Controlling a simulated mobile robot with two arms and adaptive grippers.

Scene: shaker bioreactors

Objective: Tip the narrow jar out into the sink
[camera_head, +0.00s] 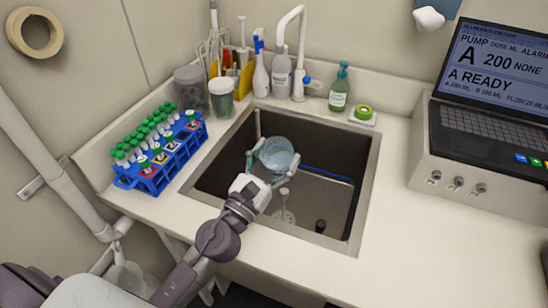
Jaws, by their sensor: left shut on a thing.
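My left gripper (270,170) reaches in from the lower left over the sink (358,192). It is shut on a clear, bluish jar (277,153), with a finger on each side of it. The jar is seen nearly end-on above the basin, so its length and exact tilt are hard to tell. My right gripper is not in view.
A blue rack (150,185) of green-capped tubes stands left of the sink. Bottles, jars and a white faucet (291,25) line the back. A pump console (480,150) stands at right. The counter between sink and console is clear.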

